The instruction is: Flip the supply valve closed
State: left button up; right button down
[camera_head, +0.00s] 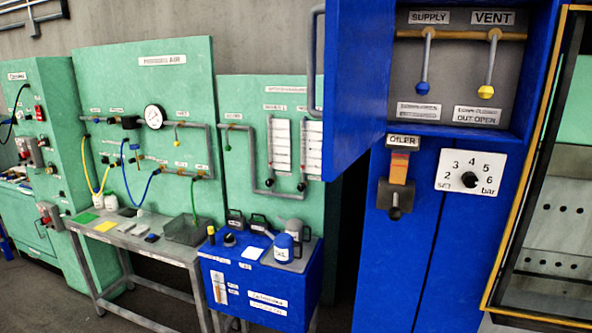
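The supply valve (425,62) is a grey lever with a blue knob at its lower end. It hangs down from a brass pipe under the SUPPLY label (429,17), inside the open blue cabinet at the upper right. To its right the vent valve lever (490,63), with a yellow knob, also hangs down under the VENT label (493,18). Small white labels sit below both levers; the right one reads partly "OUT OPEN". Neither of my grippers shows in the head view.
The cabinet's blue door (356,85) stands open on the left. Below are an oiler (399,168) and a pressure dial (470,180). A yellow-edged frame (519,170) stands right. A grey workbench (120,238) and a blue box with containers (265,285) stand at left.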

aim_at(422, 88)
jog(key=i+j+z, duration=0.25)
jog(key=z, duration=0.15)
jog(key=i+j+z, duration=0.5)
jog(key=j+z, duration=0.3)
jog(key=i+j+z, duration=0.15)
jog(key=j+z, duration=0.2)
jog(key=j, duration=0.15)
jog(key=l+u, duration=0.3)
jog(key=l, duration=0.25)
